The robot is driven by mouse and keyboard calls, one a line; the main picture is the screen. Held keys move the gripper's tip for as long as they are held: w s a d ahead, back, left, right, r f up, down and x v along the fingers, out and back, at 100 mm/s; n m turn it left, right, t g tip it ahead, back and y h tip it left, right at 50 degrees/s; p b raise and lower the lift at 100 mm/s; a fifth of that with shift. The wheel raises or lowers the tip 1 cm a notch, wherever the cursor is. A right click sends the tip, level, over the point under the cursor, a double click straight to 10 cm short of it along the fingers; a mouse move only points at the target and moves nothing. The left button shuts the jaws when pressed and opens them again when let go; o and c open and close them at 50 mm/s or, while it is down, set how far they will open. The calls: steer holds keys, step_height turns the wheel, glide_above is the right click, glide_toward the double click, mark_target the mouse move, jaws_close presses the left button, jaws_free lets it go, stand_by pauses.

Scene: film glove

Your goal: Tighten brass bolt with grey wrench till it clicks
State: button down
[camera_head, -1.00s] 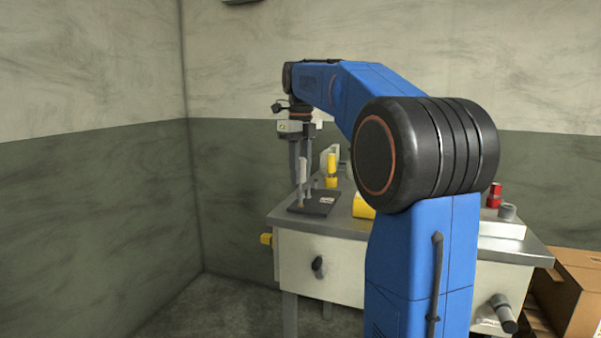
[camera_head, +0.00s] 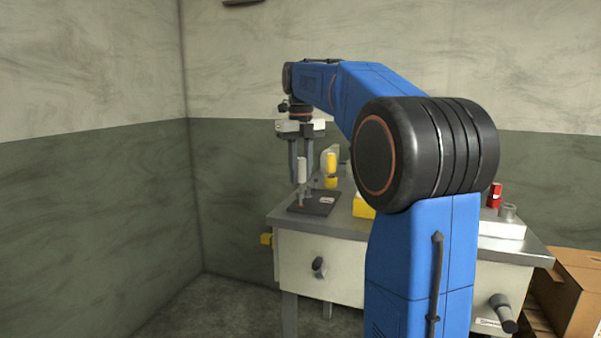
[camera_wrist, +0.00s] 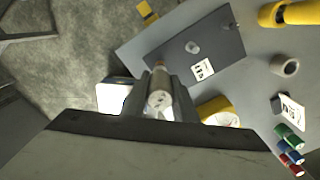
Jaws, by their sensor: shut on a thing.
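The grey wrench shows as a pale upright cylinder (camera_head: 302,170) between the fingers of my gripper (camera_head: 301,178). In the wrist view my gripper (camera_wrist: 160,100) is shut on the wrench (camera_wrist: 159,98), seen from above. The brass bolt (camera_head: 301,205) is a small orange-brown spot below the wrench on the dark plate (camera_head: 322,207). In the wrist view a brass-coloured bit (camera_wrist: 159,63) shows just beyond the wrench, at the edge of the plate (camera_wrist: 222,32). Whether the wrench is seated on the bolt is too small to tell.
The plate lies on the workbench (camera_head: 262,218), with a grey peg (camera_wrist: 193,47) on it. Cardboard boxes (camera_head: 575,290) are on the right.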

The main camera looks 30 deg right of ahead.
mark_target(300, 158)
steer(key=shift+r, duration=0.1)
steer(key=shift+r, duration=1)
step_height(300, 158, up, 2)
steer(key=n, duration=0.6)
step_height(300, 158, up, 2)
steer(key=n, duration=0.6)
steer(key=shift+f, duration=0.1)
steer(key=shift+f, duration=2.1)
steer(key=shift+f, duration=0.9)
stand_by(0.6)
